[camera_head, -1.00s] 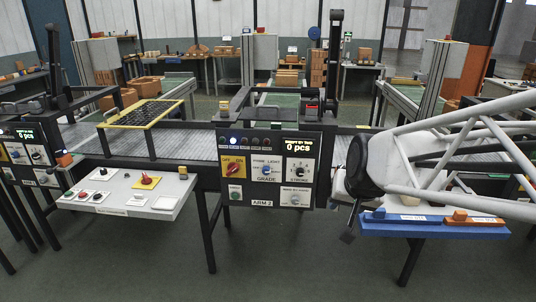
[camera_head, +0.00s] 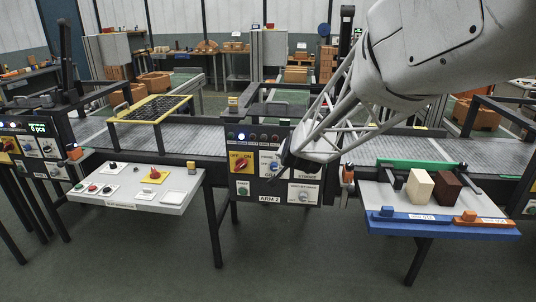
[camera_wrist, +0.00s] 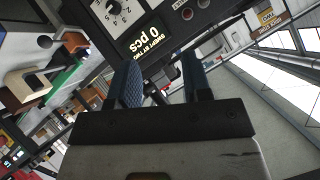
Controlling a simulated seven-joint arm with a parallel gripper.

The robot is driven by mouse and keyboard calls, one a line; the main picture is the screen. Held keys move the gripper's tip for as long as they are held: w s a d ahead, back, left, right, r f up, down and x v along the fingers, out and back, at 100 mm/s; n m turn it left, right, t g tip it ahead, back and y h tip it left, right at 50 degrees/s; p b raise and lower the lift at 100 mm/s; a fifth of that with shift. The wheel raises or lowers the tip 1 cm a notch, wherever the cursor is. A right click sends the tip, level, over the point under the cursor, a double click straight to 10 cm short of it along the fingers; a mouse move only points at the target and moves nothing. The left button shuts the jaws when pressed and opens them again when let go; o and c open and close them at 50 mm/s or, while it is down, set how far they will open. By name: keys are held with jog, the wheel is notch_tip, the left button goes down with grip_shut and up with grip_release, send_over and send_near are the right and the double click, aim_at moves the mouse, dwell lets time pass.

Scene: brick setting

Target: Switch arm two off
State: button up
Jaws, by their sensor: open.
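The ARM 2 control panel (camera_head: 269,198) is a black box on the front of the conveyor in the middle of the head view. Its red rotary switch (camera_head: 240,163) sits on a yellow plate at the upper left, with off and on lettering. My gripper (camera_head: 288,162) is in front of the panel's right part, right of the switch, and covers the display and part of the dial there. In the wrist view my gripper (camera_wrist: 163,78) is open and empty, with two blue-padded fingers apart. The panel's display (camera_wrist: 145,38) and dial (camera_wrist: 115,12) show beyond them, and the switch is not visible there.
A grey button table (camera_head: 135,192) with a yellow-plated red knob stands left of the panel. At right, a shelf with a blue front edge (camera_head: 440,227) holds a cream block (camera_head: 420,187) and a brown block (camera_head: 447,188). The floor in front is clear.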

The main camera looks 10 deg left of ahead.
jog(key=w+a+f+m+t, duration=0.2)
jog(key=w+a+f+t, duration=0.1)
jog(key=w+a+f, duration=0.7)
jog(key=m+t+h, duration=0.2)
jog(key=m+t, duration=0.1)
send_near(241, 167)
jog(key=w, duration=0.3)
jog(key=shift+s+a+f+t+h, duration=0.15)
jog(key=shift+a+t+h, duration=0.05)
jog(key=shift+t+h, duration=0.1)
jog(key=shift+w, duration=3.9)
grip_shut()
